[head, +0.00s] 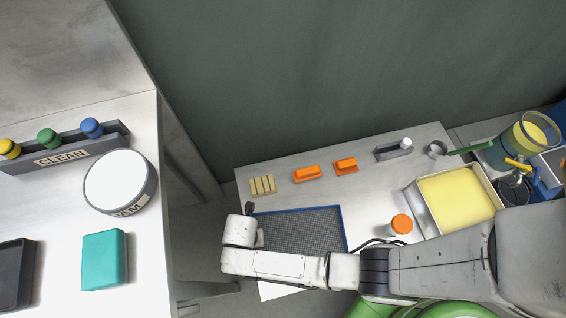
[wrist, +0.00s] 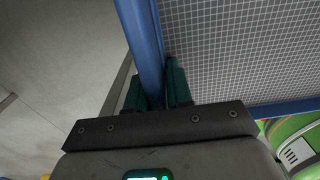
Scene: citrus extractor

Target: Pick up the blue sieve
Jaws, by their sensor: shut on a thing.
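The blue sieve (head: 300,229) has a blue frame and a grey mesh. In the head view it lies at or just above the near left part of the white table, partly hidden by my arm. In the wrist view its mesh (wrist: 240,50) fills the upper right. My gripper (wrist: 155,88) is shut on the blue frame bar, with one dark green finger on each side of it. I cannot tell whether the sieve is lifted off the table.
The white table (head: 225,180) holds a yellow-filled tray (head: 455,198), an orange-capped jar (head: 401,224), orange blocks (head: 307,173) and yellow strips (head: 262,185). A juicer-like machine (head: 520,145) stands at the right. A left counter (head: 60,215) holds a round white-topped container (head: 117,182) and a teal block (head: 105,260).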

